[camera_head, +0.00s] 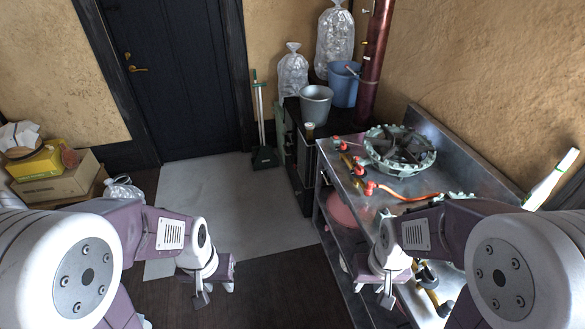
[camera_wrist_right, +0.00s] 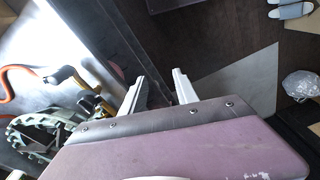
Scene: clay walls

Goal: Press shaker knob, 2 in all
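I cannot make out a shaker knob for certain in either view. A small dark cylinder with a pale top (camera_head: 308,131) stands at the front edge of the dark cabinet; it is too small to tell what it is. My left gripper (camera_head: 216,293) is open and empty, above the floor left of the metal counter. My right gripper (camera_head: 372,294) is open and empty, by the near left edge of the counter. In the right wrist view its two fingers stand apart (camera_wrist_right: 158,82) with nothing between them.
The steel counter (camera_head: 365,203) carries a green gas burner (camera_head: 399,150), red valves and an orange hose (camera_head: 405,196). A grey bucket (camera_head: 316,104) and blue bucket (camera_head: 343,85) stand behind. Boxes (camera_head: 55,188) are at left. The mid floor (camera_head: 215,195) is clear.

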